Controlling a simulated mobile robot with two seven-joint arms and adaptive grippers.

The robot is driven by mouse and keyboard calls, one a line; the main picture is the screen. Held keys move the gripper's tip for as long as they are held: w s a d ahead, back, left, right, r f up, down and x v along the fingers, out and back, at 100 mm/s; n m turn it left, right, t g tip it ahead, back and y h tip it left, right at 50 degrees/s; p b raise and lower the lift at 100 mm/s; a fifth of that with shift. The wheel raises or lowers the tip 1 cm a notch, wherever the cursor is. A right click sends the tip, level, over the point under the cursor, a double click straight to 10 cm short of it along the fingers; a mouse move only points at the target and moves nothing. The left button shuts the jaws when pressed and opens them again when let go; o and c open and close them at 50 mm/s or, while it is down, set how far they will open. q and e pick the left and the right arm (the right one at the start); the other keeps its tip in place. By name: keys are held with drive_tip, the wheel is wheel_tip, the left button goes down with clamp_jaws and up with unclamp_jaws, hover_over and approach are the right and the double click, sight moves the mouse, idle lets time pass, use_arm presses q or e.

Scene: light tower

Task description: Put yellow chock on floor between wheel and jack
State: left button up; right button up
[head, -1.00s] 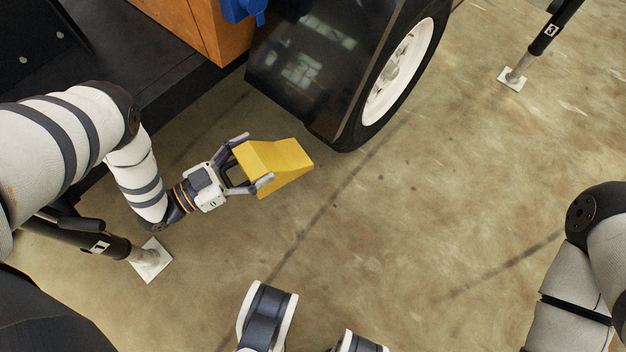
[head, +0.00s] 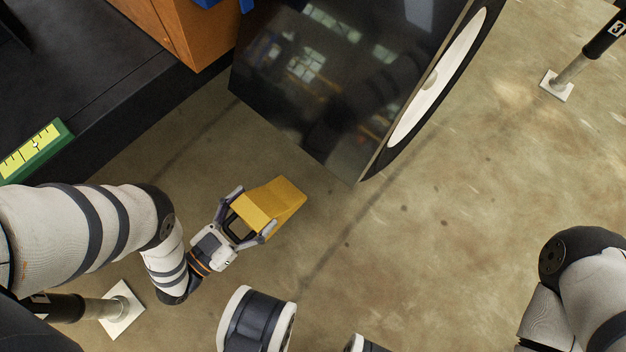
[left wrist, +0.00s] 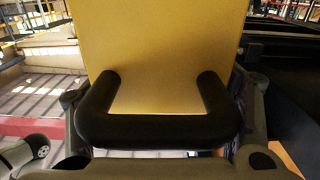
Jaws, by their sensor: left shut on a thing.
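The yellow chock (head: 272,203) is a wedge with a dark handle, held in my left gripper (head: 252,222). The gripper's fingers are shut on it from both sides. In the left wrist view the chock (left wrist: 165,50) fills the middle, with its black handle (left wrist: 155,130) facing me. The wheel (head: 437,82) stands up and right of the chock, partly behind a dark fender (head: 320,85). The jack (head: 118,305) with a white foot plate is at lower left, below my left arm. I cannot tell how high the chock is above the floor. My right gripper is not in view.
Another jack (head: 575,75), marked 3, stands at upper right. A black trailer frame (head: 110,100) with a green and yellow level (head: 33,150) runs along the upper left. The concrete floor (head: 420,260) is clear in the middle.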

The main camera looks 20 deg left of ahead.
sight(292, 199)
use_arm(q)
drive_tip(key=w+d+f+b, duration=0.1)
drive_tip(key=w+d, duration=0.1)
drive_tip(key=w+d+f+b, duration=0.3)
drive_tip(key=w, duration=0.2)
drive_tip(key=shift+d+f+b, duration=0.2)
drive_tip(key=shift+d+b, duration=0.1)
drive_tip(key=shift+d, duration=0.1)
drive_tip(key=w+d+f+b, duration=0.1)
drive_tip(key=f+b, duration=0.1)
drive_tip(key=w+d+f+b, duration=0.1)
drive_tip(key=f+b, duration=0.2)
drive_tip(key=w+d+f+b, duration=0.1)
drive_tip(key=w+f+b, duration=0.1)
drive_tip(key=f, duration=0.1)
drive_tip(key=shift+f+b, duration=0.2)
drive_tip(key=shift+b, duration=0.1)
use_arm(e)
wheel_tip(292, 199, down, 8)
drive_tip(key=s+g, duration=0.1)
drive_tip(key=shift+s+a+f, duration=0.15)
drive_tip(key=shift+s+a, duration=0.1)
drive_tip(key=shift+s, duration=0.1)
use_arm(q)
drive_tip(key=o, duration=1.9)
drive_tip(key=shift+f, duration=0.15)
